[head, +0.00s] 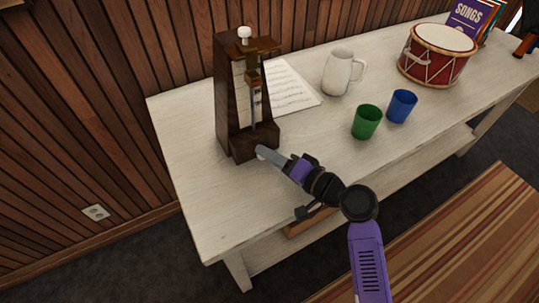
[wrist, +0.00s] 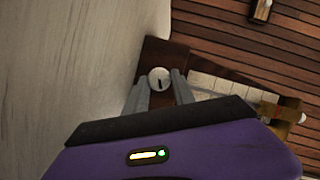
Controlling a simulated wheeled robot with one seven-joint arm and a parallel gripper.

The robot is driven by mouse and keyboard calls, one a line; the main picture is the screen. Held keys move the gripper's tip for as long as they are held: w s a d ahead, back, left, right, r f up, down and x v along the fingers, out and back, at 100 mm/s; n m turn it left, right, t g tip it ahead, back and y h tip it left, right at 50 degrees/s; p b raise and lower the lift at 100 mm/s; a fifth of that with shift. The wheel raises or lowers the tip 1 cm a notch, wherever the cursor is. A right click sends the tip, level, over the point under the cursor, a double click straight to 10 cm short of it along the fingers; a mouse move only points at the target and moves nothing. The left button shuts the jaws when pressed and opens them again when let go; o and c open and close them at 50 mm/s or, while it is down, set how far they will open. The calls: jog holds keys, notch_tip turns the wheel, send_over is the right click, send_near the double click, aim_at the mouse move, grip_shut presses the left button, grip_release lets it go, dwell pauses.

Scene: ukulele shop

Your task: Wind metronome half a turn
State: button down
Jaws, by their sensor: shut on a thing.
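The metronome (head: 228,100) is a tall dark brown wooden case standing upright on the white table, with a pendulum rod and a white knob on top. Its base (wrist: 164,50) fills the middle of the wrist view. A round white winding knob (wrist: 159,78) with a short dark mark sits on the base's side. My gripper (wrist: 160,92) has one finger on each side of this knob and is shut on it. In the head view my gripper (head: 263,154) reaches the lower front of the metronome, largely hiding the knob.
On the white table (head: 215,205) are sheet music (head: 290,88) behind the metronome, a white mug (head: 338,74), a green cup (head: 366,122), a blue cup (head: 402,106) and a red drum (head: 437,55). A wood-panelled wall (head: 110,90) stands behind. The table's front left is bare.

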jog(key=c, duration=1.1)
grip_release()
jog(key=shift+v, duration=3.95)
jog(key=shift+w, duration=0.1)
